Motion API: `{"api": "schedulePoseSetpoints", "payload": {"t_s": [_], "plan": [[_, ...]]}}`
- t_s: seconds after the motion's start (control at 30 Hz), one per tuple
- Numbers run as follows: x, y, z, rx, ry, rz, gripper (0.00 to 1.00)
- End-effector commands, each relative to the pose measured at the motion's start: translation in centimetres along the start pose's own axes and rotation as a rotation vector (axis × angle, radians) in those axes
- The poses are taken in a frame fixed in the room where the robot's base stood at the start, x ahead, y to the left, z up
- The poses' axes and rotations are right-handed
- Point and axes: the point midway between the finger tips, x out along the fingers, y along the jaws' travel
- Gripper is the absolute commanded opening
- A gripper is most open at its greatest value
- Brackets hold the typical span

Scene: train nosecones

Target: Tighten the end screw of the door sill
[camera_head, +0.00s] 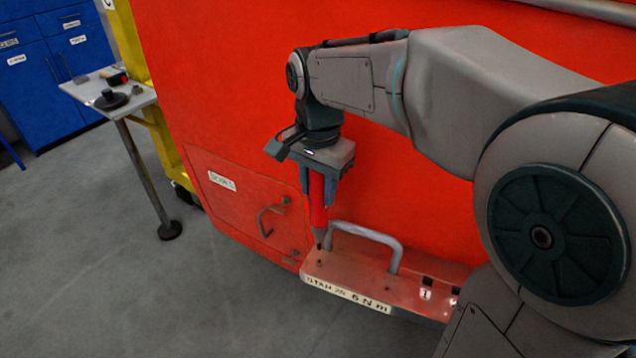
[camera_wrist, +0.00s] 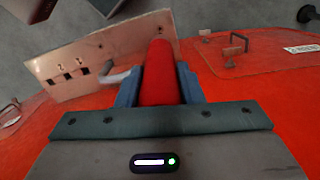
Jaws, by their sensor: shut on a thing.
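My gripper (camera_head: 318,192) is shut on a red-handled screwdriver (camera_head: 318,205), which points down over the left end of the door sill (camera_head: 345,268). The screwdriver's dark tip is at or just above the sill top near its left end; I cannot tell whether it touches a screw. In the wrist view the red handle (camera_wrist: 159,75) sits between the blue fingers (camera_wrist: 158,90) and hides the tip. The sill (camera_wrist: 100,60) shows beyond it, with a small dark screw spot near its end. The sill carries a label reading "6 N m" along its front edge.
A grey grab handle (camera_head: 370,236) rises from the sill just right of the screwdriver. The red body panel (camera_head: 240,90) stands close behind, with a hatch and handle (camera_head: 268,220) at left. A small table (camera_head: 135,100) with tools and blue cabinets (camera_head: 50,60) stand far left. The floor at left is clear.

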Motion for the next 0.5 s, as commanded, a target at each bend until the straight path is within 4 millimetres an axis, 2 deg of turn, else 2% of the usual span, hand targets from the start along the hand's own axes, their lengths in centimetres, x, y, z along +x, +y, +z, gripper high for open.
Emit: {"api": "schedulePoseSetpoints", "payload": {"t_s": [0.5], "plan": [[4.0, 0.0, 0.0, 0.0, 0.001, -0.001, 0.04]]}}
